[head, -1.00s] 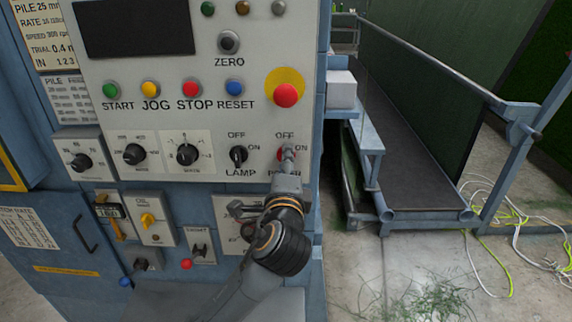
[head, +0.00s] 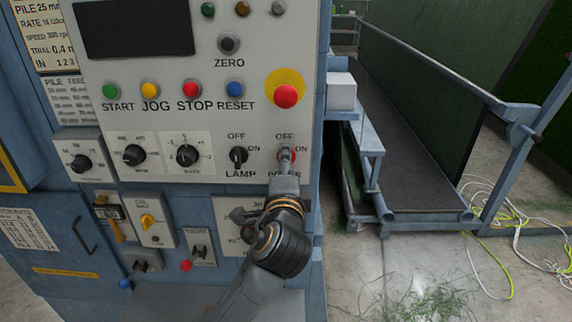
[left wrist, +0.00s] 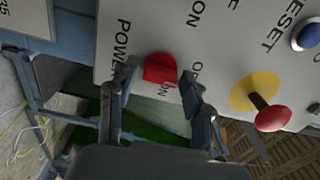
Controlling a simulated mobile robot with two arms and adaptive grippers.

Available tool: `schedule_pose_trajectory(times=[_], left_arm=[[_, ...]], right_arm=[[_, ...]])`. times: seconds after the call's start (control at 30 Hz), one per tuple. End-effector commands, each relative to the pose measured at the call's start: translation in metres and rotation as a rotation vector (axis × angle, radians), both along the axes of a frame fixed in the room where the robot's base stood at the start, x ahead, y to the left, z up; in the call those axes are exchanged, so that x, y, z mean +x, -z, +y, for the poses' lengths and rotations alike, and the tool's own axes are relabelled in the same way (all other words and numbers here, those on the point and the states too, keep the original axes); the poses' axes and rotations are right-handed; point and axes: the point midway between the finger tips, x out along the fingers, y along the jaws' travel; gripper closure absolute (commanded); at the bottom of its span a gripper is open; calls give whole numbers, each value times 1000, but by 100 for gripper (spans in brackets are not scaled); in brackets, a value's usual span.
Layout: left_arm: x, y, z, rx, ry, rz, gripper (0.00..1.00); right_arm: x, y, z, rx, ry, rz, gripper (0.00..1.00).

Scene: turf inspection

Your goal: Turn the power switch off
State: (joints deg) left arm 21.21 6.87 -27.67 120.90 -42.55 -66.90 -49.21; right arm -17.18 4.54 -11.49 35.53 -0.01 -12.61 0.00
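The red power switch (left wrist: 160,69) is a knob on the grey panel, with POWER, ON and OFF printed around it. In the left wrist view it sits between the two fingertips of my left gripper (left wrist: 160,78). The fingers are apart, with a narrow gap visible on each side of the knob. I cannot tell which label the knob points to. My right gripper is not in view.
The black LAMP switch (head: 238,157) is just left of the power switch. The red mushroom button (head: 286,96) on a yellow disc stands out above it. The blue RESET button (head: 235,88) is up and left. A railed walkway (head: 410,150) lies right of the cabinet.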

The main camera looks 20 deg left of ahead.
Motion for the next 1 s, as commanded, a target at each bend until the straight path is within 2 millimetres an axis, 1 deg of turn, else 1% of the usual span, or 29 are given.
schedule_pose_trajectory(times=[0.3,0.43,0.57,0.8,0.9,1.0], left_arm=[[0,0,0,2,0,0,40],[-9,-1,-3,2,3,-2,40],[-30,0,-9,-1,3,0,40],[-80,1,-24,-2,3,2,40],[-96,1,-28,0,2,1,40],[-107,0,-31,0,1,1,40]], right_arm=[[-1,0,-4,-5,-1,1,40],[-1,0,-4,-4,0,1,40],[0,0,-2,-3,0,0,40],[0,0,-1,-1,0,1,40],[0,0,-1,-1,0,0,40],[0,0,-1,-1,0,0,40]])
